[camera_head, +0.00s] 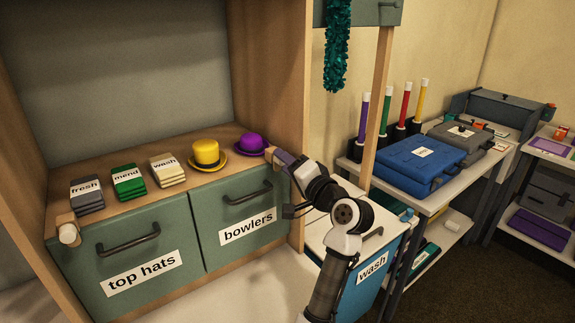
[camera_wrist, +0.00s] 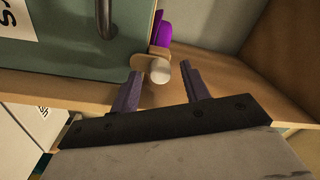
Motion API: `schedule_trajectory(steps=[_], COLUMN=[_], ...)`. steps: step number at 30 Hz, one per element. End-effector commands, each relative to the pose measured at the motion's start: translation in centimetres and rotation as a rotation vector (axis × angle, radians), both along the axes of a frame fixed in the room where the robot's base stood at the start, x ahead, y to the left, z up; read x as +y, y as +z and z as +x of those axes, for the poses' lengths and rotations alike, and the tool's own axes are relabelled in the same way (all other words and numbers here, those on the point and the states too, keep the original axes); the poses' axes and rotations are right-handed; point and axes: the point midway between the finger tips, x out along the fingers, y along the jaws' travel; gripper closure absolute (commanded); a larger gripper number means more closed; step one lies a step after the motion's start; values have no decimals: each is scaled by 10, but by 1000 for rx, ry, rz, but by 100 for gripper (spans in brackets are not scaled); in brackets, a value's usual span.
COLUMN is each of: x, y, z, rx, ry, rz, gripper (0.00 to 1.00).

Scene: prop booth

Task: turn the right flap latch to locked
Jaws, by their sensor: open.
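The right flap latch shows in the wrist view as a wooden piece (camera_wrist: 152,63) with a pale round knob (camera_wrist: 160,72), beside the edge of the green bowlers flap (camera_wrist: 70,45). In the head view the latch (camera_head: 272,150) is mostly hidden by my gripper. The bowlers flap (camera_head: 232,205) looks closed, with a dark bar handle. My gripper (camera_head: 279,158) is open at the flap's upper right corner. In the wrist view its two purple fingers (camera_wrist: 161,75) stand on either side of the knob, with gaps showing. Whether the latch is turned to locked I cannot tell.
A purple bowler (camera_head: 251,144) sits on the shelf close to my gripper, next to a yellow one (camera_head: 207,154). The left latch (camera_head: 68,233) is by the top hats flap (camera_head: 130,250). Labelled cloth stacks (camera_head: 129,180) lie left. A wash bin (camera_head: 371,268) stands behind my arm.

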Motion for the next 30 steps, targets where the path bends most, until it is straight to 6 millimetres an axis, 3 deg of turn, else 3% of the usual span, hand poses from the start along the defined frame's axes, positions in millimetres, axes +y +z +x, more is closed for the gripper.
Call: schedule_trajectory(steps=[8,21,30], x=[-12,-67,-81], y=[-4,-10,-9], z=[-15,-91,-111], rx=[-1,-2,-1], ry=[-3,-5,0], rz=[0,-2,-1], gripper=[54,54,54])
